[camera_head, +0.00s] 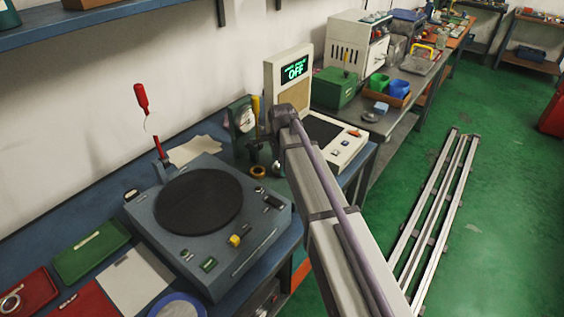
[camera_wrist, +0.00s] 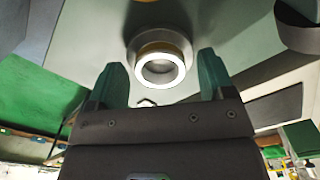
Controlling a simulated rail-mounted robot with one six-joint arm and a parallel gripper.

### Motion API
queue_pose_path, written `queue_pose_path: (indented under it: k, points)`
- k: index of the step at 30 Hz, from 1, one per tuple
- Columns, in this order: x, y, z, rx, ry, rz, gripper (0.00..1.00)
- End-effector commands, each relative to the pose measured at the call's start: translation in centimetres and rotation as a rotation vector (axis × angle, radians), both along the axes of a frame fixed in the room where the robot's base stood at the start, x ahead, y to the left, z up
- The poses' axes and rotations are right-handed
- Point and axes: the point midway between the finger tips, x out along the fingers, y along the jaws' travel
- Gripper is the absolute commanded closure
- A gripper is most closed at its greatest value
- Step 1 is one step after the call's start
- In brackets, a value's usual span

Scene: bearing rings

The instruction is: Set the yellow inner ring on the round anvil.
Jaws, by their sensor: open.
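A small yellow ring (camera_head: 258,171) shows in the head view on the blue bench, just left of my arm and below the upright grey-green press-like device (camera_head: 241,122). In the wrist view a round piece with a bright, pale ring face (camera_wrist: 160,69) and a yellowish band sits ahead of my gripper, against a grey round body (camera_wrist: 178,38). I cannot tell for sure which part is the ring and which the anvil. My gripper (camera_wrist: 161,80) is open, its two green fingers apart on either side of that round piece, with no visible contact.
A grey machine with a black round plate (camera_head: 199,199) stands left of my arm. Trays, including a green one (camera_head: 92,248), lie at the front left. The green floor at right holds metal rails (camera_head: 440,215).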

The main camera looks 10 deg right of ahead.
Motion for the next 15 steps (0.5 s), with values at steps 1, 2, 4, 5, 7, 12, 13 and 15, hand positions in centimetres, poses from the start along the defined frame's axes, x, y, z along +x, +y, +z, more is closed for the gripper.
queue_pose_path:
  k: [1,2,4,5,7,12,13,15]
  points:
    - [0.0,0.0,0.4,0.0,0.0,0.0,0.25]
    - [0.0,0.0,0.7,0.0,0.0,0.0,0.25]
    - [0.0,0.0,1.7,0.0,0.0,0.0,0.25]
    - [0.0,0.0,2.3,0.0,0.0,0.0,0.25]
    - [0.0,0.0,3.9,0.0,0.0,0.0,0.25]
    - [0.0,0.0,8.7,0.0,0.0,0.0,0.25]
    - [0.0,0.0,9.5,0.0,0.0,0.0,0.25]
    - [0.0,0.0,11.0,0.0,0.0,0.0,0.25]
